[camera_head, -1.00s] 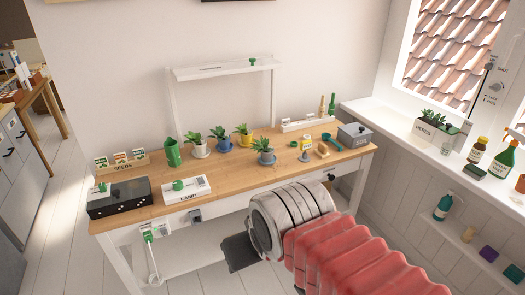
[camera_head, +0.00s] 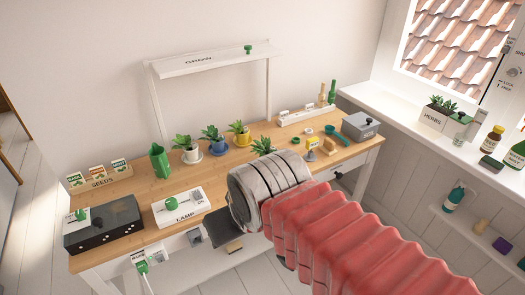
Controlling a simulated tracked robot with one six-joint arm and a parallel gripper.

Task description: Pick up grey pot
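Several potted plants stand on the wooden desk. The leftmost pot (camera_head: 192,156) is pale, white to light grey, on a saucer. Next to it is a blue pot (camera_head: 217,148), then a yellow pot (camera_head: 243,139). A further plant (camera_head: 262,146) stands nearer to me; its leaves show, but its pot is hidden behind my arm. It looked slate blue earlier. No visible pot is plainly grey. My gripper (camera_head: 221,228) shows only as a dark part below the arm's metal end, in front of the desk edge. Its fingers are hidden and I see nothing held.
A lamp box (camera_head: 181,206), black box (camera_head: 102,225), seed box (camera_head: 100,179) and green vase (camera_head: 159,161) occupy the desk's left. A white shelf frame (camera_head: 212,62) stands behind the plants. A grey lidded box (camera_head: 360,126) and small items fill the right.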

